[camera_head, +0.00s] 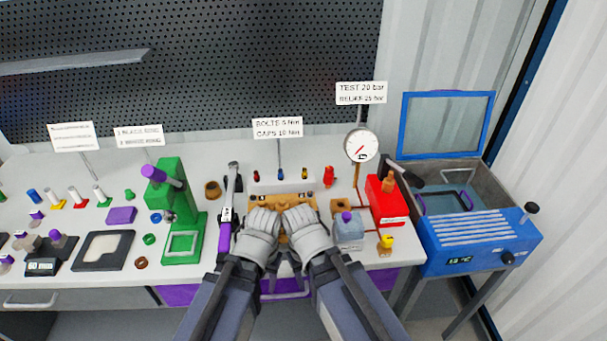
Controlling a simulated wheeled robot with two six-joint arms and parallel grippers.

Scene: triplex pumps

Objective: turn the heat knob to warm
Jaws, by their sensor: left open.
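The heat knob (508,258) is a small black knob on the front of the blue heating unit (490,236) at the far right. A small display (459,261) left of the knob shows green digits and "°C"; the number is hard to read. The knob's pointer is too small to make out. My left gripper (264,213) is open and my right gripper (299,211) is close beside it. Both are over the wooden block at mid-bench, well left of the knob. The tips of my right gripper are not clear enough to tell its state.
The unit's blue-framed lid (447,125) stands raised, and a black handle (532,208) sticks up at its right corner. A red box (385,204), a gauge (361,146) and a yellow fitting (386,242) stand between my grippers and the unit. A green press (180,205) is left.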

